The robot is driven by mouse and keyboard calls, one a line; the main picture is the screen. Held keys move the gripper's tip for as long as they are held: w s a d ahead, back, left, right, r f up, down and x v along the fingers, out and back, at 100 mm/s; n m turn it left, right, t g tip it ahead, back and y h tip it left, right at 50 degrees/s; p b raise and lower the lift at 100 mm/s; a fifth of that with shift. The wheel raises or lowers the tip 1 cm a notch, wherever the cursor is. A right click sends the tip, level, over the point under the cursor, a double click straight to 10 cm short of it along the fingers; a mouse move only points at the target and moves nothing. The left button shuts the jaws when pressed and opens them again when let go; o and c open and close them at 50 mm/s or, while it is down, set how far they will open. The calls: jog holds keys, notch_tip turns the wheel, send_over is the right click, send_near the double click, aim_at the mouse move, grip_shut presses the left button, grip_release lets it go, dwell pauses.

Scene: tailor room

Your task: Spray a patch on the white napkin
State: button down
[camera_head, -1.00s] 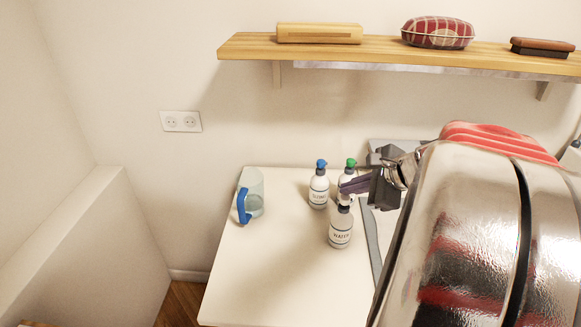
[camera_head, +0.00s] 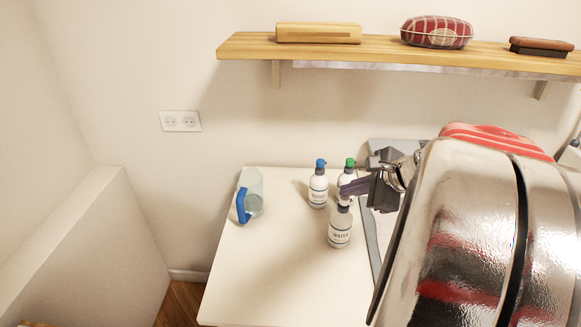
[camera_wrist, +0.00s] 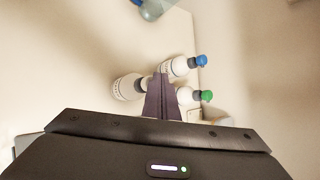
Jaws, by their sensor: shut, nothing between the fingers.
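My gripper (camera_head: 345,188) is shut and empty, with its dark purple fingers pointing left among the spray bottles. The bottle labelled WATER (camera_head: 340,232) stands upright on the table, and the fingertips overlap its top in the picture; I cannot tell whether they touch. It also shows left of the fingers in the wrist view (camera_wrist: 127,88). A blue-topped bottle (camera_head: 318,190) stands upright to the left, and a green-topped bottle (camera_head: 348,176) stands behind the fingers, partly hidden. I cannot make out a white napkin in either view.
A clear jug with a blue handle (camera_head: 249,196) is at the left of the white table (camera_head: 275,270). The front left tabletop is clear. My arm hides the right side. A wooden shelf (camera_head: 385,50) hangs above with a box, a checked cushion and a brush.

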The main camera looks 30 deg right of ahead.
aim_at(348, 208)
dwell(0.8)
jog(key=shift+r, duration=0.35)
notch_tip(348, 208, up, 6)
dwell(1.0)
dwell(0.6)
